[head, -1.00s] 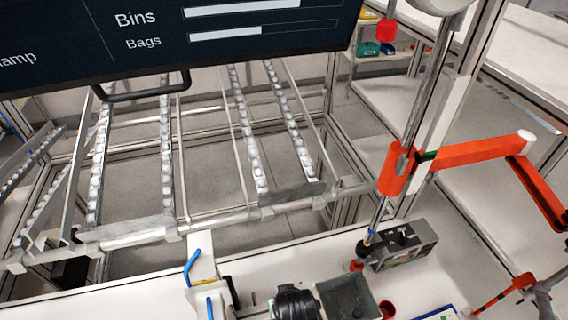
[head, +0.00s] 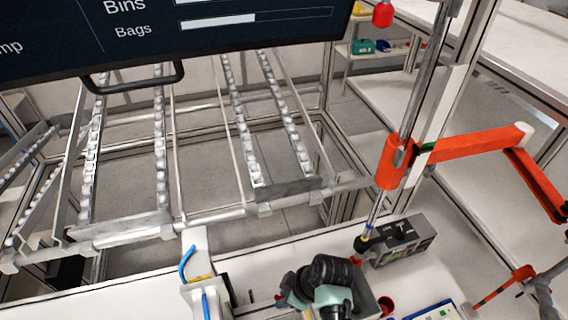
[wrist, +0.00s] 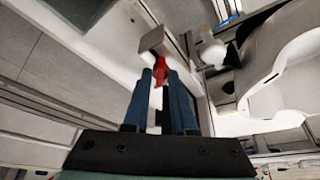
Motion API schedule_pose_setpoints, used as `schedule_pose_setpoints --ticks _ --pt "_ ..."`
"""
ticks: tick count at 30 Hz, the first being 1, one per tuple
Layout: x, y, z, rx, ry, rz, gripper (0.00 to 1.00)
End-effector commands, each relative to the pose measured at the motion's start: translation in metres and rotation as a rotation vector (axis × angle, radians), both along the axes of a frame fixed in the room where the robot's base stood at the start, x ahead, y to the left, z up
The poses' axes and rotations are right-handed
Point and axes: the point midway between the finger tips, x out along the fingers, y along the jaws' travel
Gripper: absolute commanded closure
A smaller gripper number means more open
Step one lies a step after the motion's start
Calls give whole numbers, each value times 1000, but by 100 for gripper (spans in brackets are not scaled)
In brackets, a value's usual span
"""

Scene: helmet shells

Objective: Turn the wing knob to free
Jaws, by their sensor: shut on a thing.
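The red wing knob (wrist: 160,66) shows in the wrist view, at the tips of my two blue fingers. My gripper (wrist: 160,77) is shut on it, with one finger on either side. A grey metal plate (wrist: 152,40) is just beyond the knob. The knob's lower part and its mount are partly hidden by the fingers. In the head view, part of my dark and teal arm shows at the bottom centre; the knob and fingertips cannot be made out clearly there.
A large white curved shell (wrist: 285,65) lies close to the right in the wrist view. In the head view, a grey control box (head: 403,240), a red cup (head: 386,306) and a white fixture with blue levers (head: 197,265) stand on the bench. An orange jointed arm (head: 470,145) reaches across the right.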

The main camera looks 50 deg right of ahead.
Motion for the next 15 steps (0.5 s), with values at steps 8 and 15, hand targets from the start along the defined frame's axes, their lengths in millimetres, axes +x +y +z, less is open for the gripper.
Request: schedule_pose_setpoints --ticks 8,15 --pt "2 -3 -2 -2 -3 261 100" --pt "3 -4 -2 -3 -2 465 100"
